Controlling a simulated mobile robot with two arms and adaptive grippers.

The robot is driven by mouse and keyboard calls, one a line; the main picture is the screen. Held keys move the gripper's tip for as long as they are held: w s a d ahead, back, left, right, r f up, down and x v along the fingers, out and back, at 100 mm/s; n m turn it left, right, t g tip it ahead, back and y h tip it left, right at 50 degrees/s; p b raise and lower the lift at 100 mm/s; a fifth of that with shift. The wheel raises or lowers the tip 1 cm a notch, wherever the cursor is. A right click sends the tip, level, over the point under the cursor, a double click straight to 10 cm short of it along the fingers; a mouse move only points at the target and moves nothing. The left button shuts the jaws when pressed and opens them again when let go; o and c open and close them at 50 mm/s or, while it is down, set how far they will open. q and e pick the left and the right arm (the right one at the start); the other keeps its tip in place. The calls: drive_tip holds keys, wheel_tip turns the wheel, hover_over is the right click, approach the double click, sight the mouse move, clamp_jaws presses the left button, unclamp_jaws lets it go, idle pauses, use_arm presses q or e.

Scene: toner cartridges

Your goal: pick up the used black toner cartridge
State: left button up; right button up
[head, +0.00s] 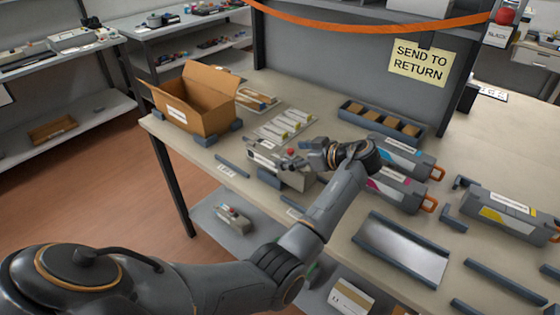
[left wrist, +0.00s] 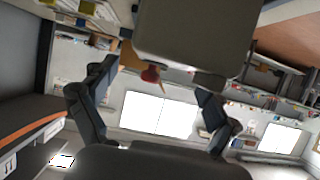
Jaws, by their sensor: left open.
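My left gripper (head: 310,152) is over the table, just right of a grey boxy unit (head: 275,167) with a red knob. In the left wrist view my left gripper (left wrist: 157,82) has its fingers spread with nothing held between them. A large grey body (left wrist: 190,42) and a red knob show beyond the fingers there; I cannot tell if they touch it. Cartridges with cyan (head: 408,153), magenta (head: 395,190) and yellow (head: 505,212) labels lie to the right. I cannot clearly make out a black-labelled cartridge; my arm hides part of the table. My right gripper is not in view.
An open cardboard box (head: 195,98) stands at the back left of the table. A shiny grey cradle (head: 400,248) lies in front. Dark rails border the cartridge places.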

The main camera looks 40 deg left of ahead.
sight(278, 153)
use_arm(q)
drive_tip(key=p+x, duration=0.1)
drive_tip(key=x, duration=0.3)
drive_tip(key=shift+a+f, duration=0.15)
drive_tip(key=shift+a, duration=0.25)
drive_tip(key=shift+d, duration=0.1)
drive_tip(key=c, duration=1.4)
drive_tip(key=shift+c, duration=0.9)
